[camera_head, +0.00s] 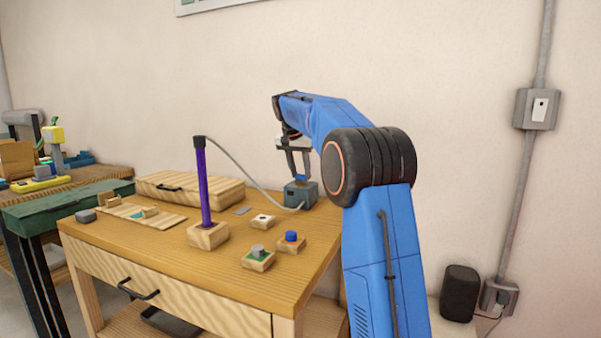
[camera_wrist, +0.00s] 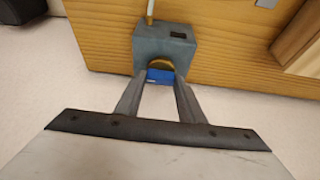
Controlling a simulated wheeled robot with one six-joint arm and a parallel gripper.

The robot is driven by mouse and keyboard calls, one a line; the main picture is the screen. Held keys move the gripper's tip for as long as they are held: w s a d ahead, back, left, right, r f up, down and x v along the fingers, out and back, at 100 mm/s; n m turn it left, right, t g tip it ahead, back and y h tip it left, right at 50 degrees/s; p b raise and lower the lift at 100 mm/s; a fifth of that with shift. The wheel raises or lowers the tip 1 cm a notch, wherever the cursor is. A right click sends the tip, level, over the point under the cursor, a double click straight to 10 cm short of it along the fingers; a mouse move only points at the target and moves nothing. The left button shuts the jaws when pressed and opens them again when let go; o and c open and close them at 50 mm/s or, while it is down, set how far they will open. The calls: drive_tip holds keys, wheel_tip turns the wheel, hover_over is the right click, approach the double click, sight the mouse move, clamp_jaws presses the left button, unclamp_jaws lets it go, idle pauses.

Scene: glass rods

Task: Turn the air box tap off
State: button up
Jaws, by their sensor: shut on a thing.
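The air box (camera_head: 301,194) is a small grey-blue box at the back right of the wooden table, with a pale hose running from it. In the wrist view the air box (camera_wrist: 168,48) shows a dark slot on top and a brass fitting on its near side. The blue tap (camera_wrist: 160,76) sits at that fitting, between my fingertips. My gripper (camera_head: 299,172) reaches down from above to the box. In the wrist view my gripper (camera_wrist: 160,84) is shut on the blue tap. The tap is partly hidden by the fingers.
A purple rod (camera_head: 204,185) stands upright in a wooden block, its black cap joined to the hose. Small blocks with a blue knob (camera_head: 291,237) and a grey knob (camera_head: 258,250) sit near the front right. A wooden case (camera_head: 190,188) lies at the back left.

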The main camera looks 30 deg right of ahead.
drive_tip(key=o, duration=1)
drive_tip(key=shift+o, duration=0.2)
drive_tip(key=shift+r, duration=0.1)
drive_tip(key=v, duration=1.7)
drive_tip(key=shift+s+a+r, duration=0.1)
